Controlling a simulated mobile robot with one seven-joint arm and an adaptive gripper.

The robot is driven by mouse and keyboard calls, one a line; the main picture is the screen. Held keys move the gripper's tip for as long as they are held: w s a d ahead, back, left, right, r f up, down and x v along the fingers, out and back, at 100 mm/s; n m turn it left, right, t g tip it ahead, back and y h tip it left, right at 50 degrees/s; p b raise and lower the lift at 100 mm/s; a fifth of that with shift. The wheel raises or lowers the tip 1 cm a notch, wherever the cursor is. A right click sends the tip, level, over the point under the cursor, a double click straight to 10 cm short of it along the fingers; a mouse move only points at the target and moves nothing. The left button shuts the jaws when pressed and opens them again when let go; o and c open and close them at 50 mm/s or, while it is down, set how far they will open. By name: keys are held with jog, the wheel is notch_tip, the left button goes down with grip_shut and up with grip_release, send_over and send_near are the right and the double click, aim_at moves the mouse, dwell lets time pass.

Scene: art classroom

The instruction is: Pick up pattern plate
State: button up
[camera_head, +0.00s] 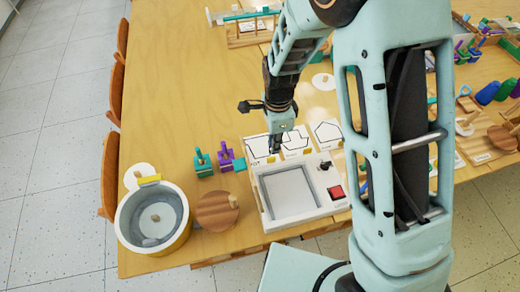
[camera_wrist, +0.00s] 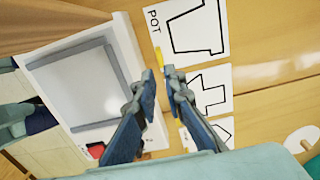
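Several white pattern plates with black outlines lie in a row on the wooden table. The POT plate (camera_head: 256,147) is leftmost in the head view and shows at the top of the wrist view (camera_wrist: 213,45), with a yellow tab (camera_wrist: 158,56) at its edge. The middle plate (camera_wrist: 218,82) lies beside it. Another plate (camera_head: 328,131), with a house-like outline, is at the right end. My gripper (camera_head: 275,150) points down over the plates. In the wrist view its fingertips (camera_wrist: 159,73) have a narrow, empty-looking gap, close to the POT plate's yellow tab.
A white device (camera_head: 326,200) with a grey recessed panel and red switch stands just in front of the plates. Left are teal (camera_head: 202,163) and purple (camera_head: 226,157) tools, a round wooden board (camera_head: 214,214) and a round tub (camera_head: 126,240). Clear table lies behind left.

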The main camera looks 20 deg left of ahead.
aim_at(271, 158)
jog(key=shift+s+a+f+p, duration=0.1)
jog(key=shift+a+f+p, duration=0.1)
jog(key=shift+f, duration=1.6)
jog(key=shift+s+a+f+p, duration=0.1)
jog(key=shift+a+f, duration=0.05)
jog(key=shift+f, duration=1.65)
jog(key=shift+c, duration=0.4)
grip_shut()
notch_tip(271, 158, up, 10)
